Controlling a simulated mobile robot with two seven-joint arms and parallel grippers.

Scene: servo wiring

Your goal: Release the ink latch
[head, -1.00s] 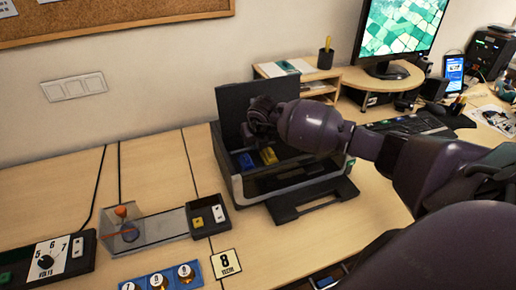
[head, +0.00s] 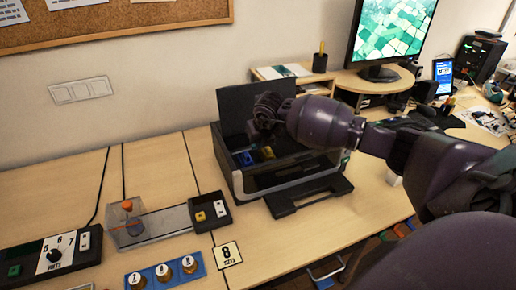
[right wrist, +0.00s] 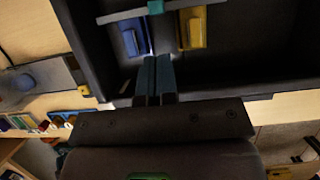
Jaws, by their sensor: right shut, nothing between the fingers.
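The printer (head: 240,190) stands open on the desk with its dark lid raised. Inside it are a blue cartridge (head: 244,159) and a yellow cartridge (head: 267,153). Both also show in the right wrist view, blue (right wrist: 134,38) at left and yellow (right wrist: 193,28) at right. A small teal piece (right wrist: 155,7) sits on a grey bar (right wrist: 120,15) at the top of that view, between the two; I cannot tell if it is the ink latch. My right gripper (right wrist: 155,64) is shut and empty, its tips near the blue cartridge and apart from the teal piece. My left gripper is not in view.
A clear box with an orange knob (head: 127,206) and a small switch box (head: 211,212) stand left of the printer. A dial panel (head: 52,255), a blue tray of knobs (head: 164,272) and a card marked 8 (head: 227,254) are in front. A monitor (head: 393,32) stands at the back right.

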